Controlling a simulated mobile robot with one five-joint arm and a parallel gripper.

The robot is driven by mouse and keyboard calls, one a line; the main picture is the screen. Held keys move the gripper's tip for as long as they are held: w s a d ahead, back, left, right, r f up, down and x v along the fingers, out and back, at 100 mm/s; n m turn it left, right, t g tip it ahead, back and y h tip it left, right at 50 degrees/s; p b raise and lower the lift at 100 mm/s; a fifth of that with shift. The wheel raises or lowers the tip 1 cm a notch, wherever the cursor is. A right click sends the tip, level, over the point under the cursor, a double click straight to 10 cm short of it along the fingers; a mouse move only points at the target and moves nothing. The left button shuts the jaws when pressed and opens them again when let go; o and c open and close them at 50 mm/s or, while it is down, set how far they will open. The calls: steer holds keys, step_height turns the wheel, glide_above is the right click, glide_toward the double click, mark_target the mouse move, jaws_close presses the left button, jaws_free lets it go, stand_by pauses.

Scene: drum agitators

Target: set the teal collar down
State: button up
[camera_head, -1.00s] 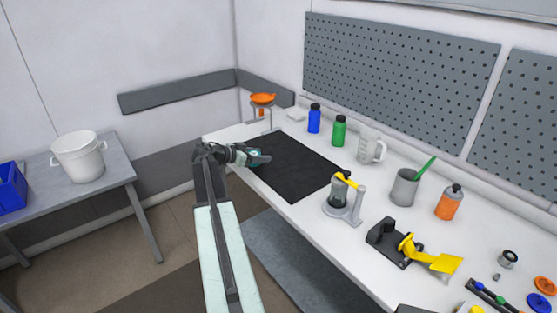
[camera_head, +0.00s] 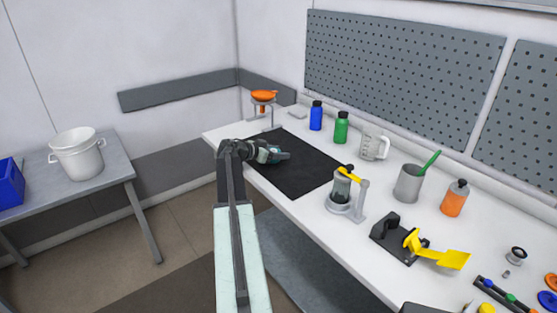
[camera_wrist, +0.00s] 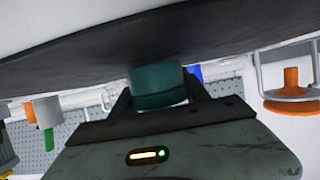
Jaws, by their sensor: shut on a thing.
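The teal collar (camera_wrist: 157,86) is a short teal cylinder between the two dark fingers of my gripper (camera_wrist: 160,100) in the wrist view. My gripper is shut on it. In the head view my gripper (camera_head: 279,155) is over the black mat (camera_head: 302,172) on the white bench, and a bit of the teal collar (camera_head: 276,152) shows at its tip. In the wrist view the dark mat surface lies close to the collar. I cannot tell whether the collar touches the mat.
An orange funnel on a stand (camera_head: 263,97) is at the far end of the bench. Blue (camera_head: 315,116) and green (camera_head: 341,127) bottles and a clear jug (camera_head: 374,147) stand behind the mat. A clamp stand with a jar (camera_head: 342,190) is right of the mat. Most of the mat is bare.

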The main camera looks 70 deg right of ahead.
steer(key=shift+f, duration=0.2)
steer(key=shift+f, duration=0.15)
steer(key=o, duration=1.6)
steer(key=shift+r, duration=0.25)
steer(key=p+v, duration=0.5)
steer(key=v, duration=0.7)
